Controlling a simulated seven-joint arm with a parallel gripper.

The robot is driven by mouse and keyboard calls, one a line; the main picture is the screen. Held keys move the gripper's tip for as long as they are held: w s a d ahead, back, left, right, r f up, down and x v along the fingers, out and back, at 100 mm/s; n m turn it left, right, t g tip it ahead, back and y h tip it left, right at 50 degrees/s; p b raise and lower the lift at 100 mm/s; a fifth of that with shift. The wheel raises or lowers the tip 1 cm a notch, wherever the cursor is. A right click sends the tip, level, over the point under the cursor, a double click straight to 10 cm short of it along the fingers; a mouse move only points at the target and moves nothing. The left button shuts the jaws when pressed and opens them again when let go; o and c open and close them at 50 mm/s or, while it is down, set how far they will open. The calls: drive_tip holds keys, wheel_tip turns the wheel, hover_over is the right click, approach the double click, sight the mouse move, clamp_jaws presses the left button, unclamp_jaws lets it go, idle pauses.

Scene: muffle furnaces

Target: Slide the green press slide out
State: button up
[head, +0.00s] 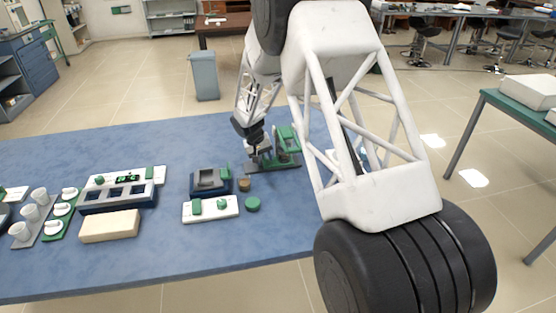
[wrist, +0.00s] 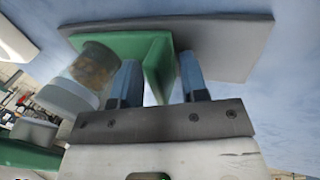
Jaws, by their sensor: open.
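The green press slide (wrist: 158,66) shows in the wrist view as a flat green part with an upright tab, beside a long grey plate (wrist: 232,42). My gripper (wrist: 160,75) is open, with one blue-grey finger on each side of the tab. I cannot tell whether either finger touches it. In the head view the green press (head: 286,142) stands on a dark base (head: 280,166) at the table's far side. My gripper (head: 259,150) is down at its left side. My arm hides part of the area right of the press.
On the blue table (head: 150,255), left of the press, are a dark block with a recess (head: 210,182), a white panel with green parts (head: 211,208), a green disc (head: 252,204) and a brown disc (head: 244,184).

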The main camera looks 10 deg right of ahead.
sight(246, 167)
drive_tip(key=shift+c, duration=0.4)
drive_tip(key=c, duration=0.6)
drive_tip(key=shift+a, duration=4.05)
drive_tip(key=o, duration=0.4)
drive_tip(key=shift+o, duration=0.2)
wheel_tip(246, 167, up, 7)
